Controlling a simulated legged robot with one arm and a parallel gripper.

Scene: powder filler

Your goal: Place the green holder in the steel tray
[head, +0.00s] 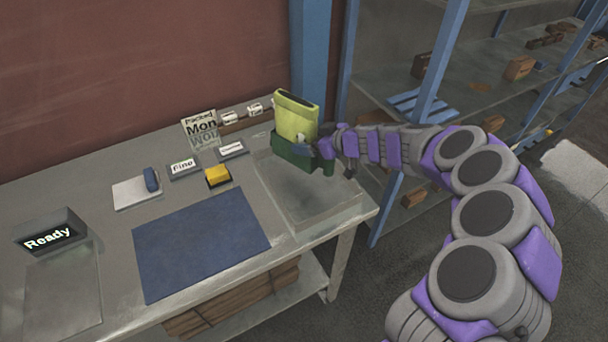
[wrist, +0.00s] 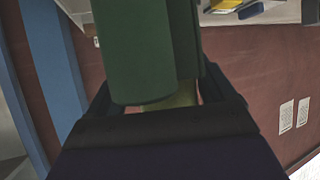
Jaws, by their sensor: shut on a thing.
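The green holder (head: 292,151) is dark green and carries a yellow-green pouch (head: 296,117) standing upright in it. My gripper (head: 322,146) is shut on the holder at its right side. In the wrist view the holder (wrist: 145,50) fills the middle between the jaws, with a bit of the pouch (wrist: 180,97) behind it. The steel tray (head: 312,211) lies at the right end of the table, and its inside looks empty. The holder is over the tray's back edge; I cannot tell whether it touches it.
Left of the tray are a blue mat (head: 200,243), a yellow block (head: 217,174), a "Fine" sign (head: 183,167) and a "Ready" display (head: 50,236). A "Mon" card (head: 200,128) stands at the back. A blue post (head: 311,50) and shelving (head: 440,100) stand behind and right.

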